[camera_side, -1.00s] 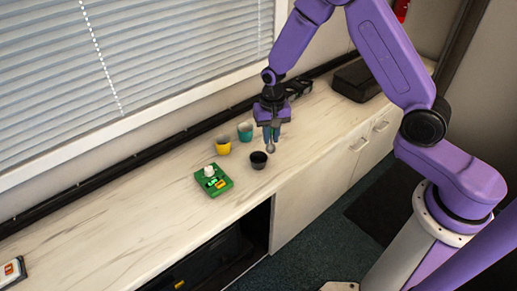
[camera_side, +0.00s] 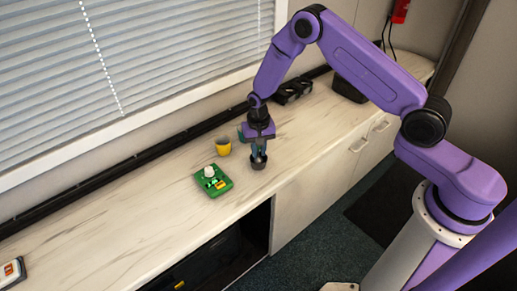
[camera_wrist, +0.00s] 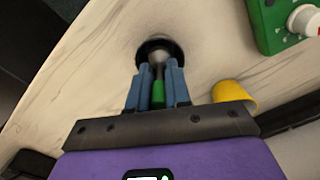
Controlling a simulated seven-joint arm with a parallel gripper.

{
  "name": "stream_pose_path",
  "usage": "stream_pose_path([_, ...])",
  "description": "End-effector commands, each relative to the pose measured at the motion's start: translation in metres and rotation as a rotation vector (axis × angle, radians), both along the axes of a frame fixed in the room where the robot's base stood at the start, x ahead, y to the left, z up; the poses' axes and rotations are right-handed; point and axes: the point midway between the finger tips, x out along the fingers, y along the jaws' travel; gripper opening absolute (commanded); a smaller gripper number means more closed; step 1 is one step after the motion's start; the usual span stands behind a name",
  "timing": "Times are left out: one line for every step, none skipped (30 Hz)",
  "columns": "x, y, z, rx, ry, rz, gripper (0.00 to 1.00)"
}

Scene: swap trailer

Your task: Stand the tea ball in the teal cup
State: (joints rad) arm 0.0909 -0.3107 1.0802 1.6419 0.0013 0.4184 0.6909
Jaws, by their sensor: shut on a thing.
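My gripper (camera_side: 259,155) is shut on the tea ball, pointing down at the dark cup (camera_side: 258,165). In the wrist view the fingers (camera_wrist: 158,75) grip the tea ball's green handle (camera_wrist: 158,95). Its grey metal ball (camera_wrist: 159,57) lies within the outline of the dark cup's mouth (camera_wrist: 172,43). I cannot tell how far into the cup it reaches. The teal cup is mostly hidden behind my gripper in the side view; only a teal sliver (camera_side: 240,134) shows. I cannot make it out in the wrist view.
A yellow cup (camera_side: 223,147) stands left of my gripper. A green box with a white knob (camera_side: 214,182) lies in front of it. Dark objects (camera_side: 292,91) sit along the back of the counter.

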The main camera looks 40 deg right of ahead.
Motion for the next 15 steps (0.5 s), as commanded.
stream_pose_path([0.0002, 0.0001, 0.0003, 0.000, -0.001, 0.000, 0.00])
stream_pose_path([0.0000, 0.0001, 0.0003, 0.000, 0.000, 0.000, 0.00])
stream_pose_path([0.0000, 0.0001, 0.0004, 0.000, 0.000, 0.000, 0.00])
stream_pose_path([0.0000, 0.0001, 0.0002, 0.000, 0.000, 0.000, 0.00])
stream_pose_path([0.0000, 0.0001, -0.0002, 0.000, 0.000, 0.000, 0.00])
stream_pose_path([-0.0002, 0.0002, -0.0012, 0.000, 0.000, 0.001, 0.00])
stream_pose_path([-0.0002, 0.0002, -0.0021, 0.000, 0.000, 0.001, 0.00])
stream_pose_path([-0.0003, 0.0004, -0.0030, 0.000, 0.000, 0.001, 0.00])
stream_pose_path([-0.0002, 0.0003, -0.0029, 0.000, 0.000, 0.001, 0.28])
stream_pose_path([-0.0002, 0.0003, -0.0027, 0.000, 0.000, 0.001, 0.38])
stream_pose_path([-0.0002, 0.0003, -0.0027, 0.000, 0.000, 0.001, 0.44])
stream_pose_path([-0.0002, 0.0003, -0.0026, 0.000, 0.000, 0.001, 0.44])
stream_pose_path([-0.0002, 0.0003, -0.0026, 0.000, 0.000, 0.001, 0.44])
stream_pose_path([-0.0002, 0.0003, -0.0026, 0.000, 0.000, 0.001, 0.44])
stream_pose_path([-0.0002, 0.0003, -0.0026, 0.000, 0.000, 0.001, 0.44])
